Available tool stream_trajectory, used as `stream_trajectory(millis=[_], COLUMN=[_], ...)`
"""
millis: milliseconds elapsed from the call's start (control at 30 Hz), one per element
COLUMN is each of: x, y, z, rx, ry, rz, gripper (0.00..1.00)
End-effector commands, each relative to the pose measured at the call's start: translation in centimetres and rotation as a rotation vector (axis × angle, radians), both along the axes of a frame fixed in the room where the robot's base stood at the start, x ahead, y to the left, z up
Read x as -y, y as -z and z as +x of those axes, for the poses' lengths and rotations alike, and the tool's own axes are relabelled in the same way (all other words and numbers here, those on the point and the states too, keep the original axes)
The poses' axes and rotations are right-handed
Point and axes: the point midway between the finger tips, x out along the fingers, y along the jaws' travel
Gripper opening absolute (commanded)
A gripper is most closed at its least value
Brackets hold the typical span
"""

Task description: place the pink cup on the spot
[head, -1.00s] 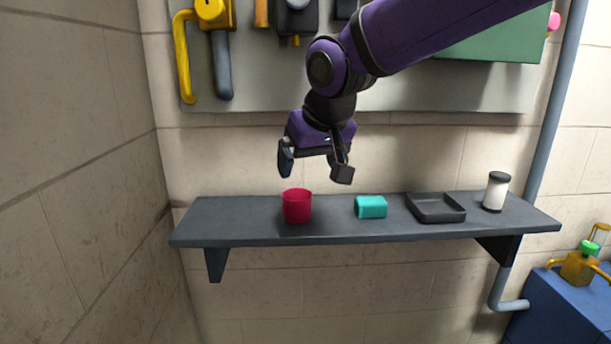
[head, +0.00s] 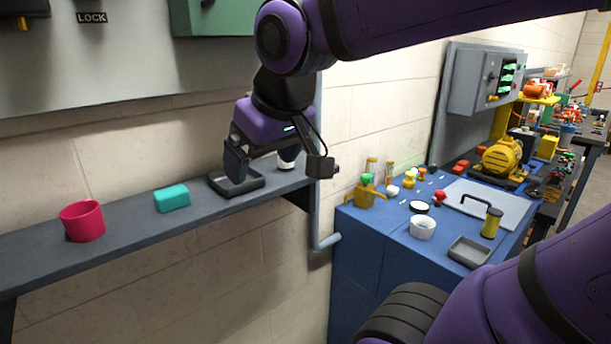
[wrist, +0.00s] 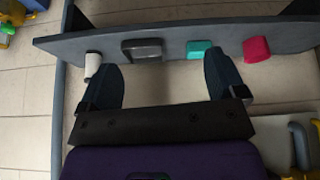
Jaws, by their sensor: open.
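The pink cup (head: 82,221) stands upright on the dark wall shelf (head: 130,221), at the left in the head view. In the wrist view the pink cup (wrist: 256,49) is at the upper right, outside the fingers. My gripper (head: 278,165) is open and empty in the head view, in front of the shelf's right part. It also shows in the wrist view (wrist: 163,60), its fingers spread wide and apart from the cup. I cannot make out a marked spot with certainty in either view.
A teal block (head: 172,197), a black tray (head: 240,184) and a white container (head: 287,160) share the shelf. A blue cabinet (head: 365,255) at the right carries a white bowl (head: 422,228), a grey tray (head: 468,252) and several small items.

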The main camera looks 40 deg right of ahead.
Motion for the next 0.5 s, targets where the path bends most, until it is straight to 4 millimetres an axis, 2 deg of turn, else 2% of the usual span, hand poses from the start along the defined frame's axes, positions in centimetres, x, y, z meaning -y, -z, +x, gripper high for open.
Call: stream_trajectory(millis=[33,100,200,333,500], x=[1.0,2.0,2.9,3.3,3.3], y=[0.4,1.1,1.8,2.2,2.3], z=[-1.5,-3.1,-4.6,-5.5,-5.6], rx=[0.000,-0.005,-0.010,-0.014,-0.015], ry=[0.022,0.041,0.057,0.066,0.066], rz=[0.008,0.019,0.027,0.035,0.035], gripper=[0.89,0.89,0.89,0.89,0.89])
